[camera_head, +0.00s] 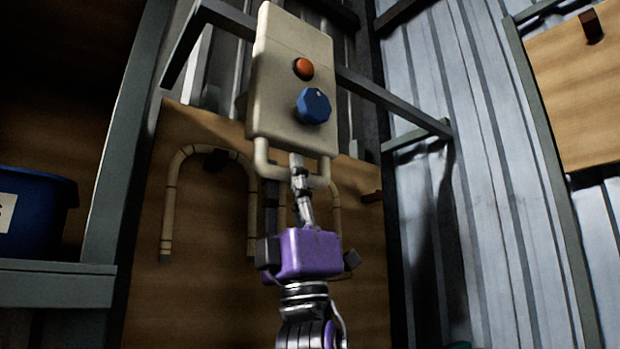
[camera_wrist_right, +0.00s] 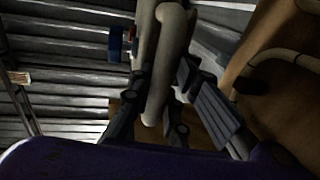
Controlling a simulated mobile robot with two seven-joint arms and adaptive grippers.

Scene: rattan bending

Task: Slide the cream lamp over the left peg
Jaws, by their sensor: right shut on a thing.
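The cream lamp (camera_head: 285,75) is a tall cream box with an orange-red button, a blue knob and a tubular handle at its bottom. It is held upright, slightly tilted, in front of the wooden board. My right gripper (camera_head: 299,178) comes up from below, shut on the handle; the wrist view shows its fingers (camera_wrist_right: 160,85) on either side of the cream tube (camera_wrist_right: 157,100). A dark peg (camera_head: 214,160) at the board's left has a bent cane over it. My left gripper is out of view.
The bent cane (camera_head: 170,200) hangs on the wooden board (camera_head: 205,290). Dark metal bars (camera_head: 390,97) run behind the lamp. A blue bin (camera_head: 40,215) stands on a grey shelf (camera_head: 55,287) at the left. Another wooden board (camera_head: 575,95) with a peg (camera_head: 591,26) is at the right.

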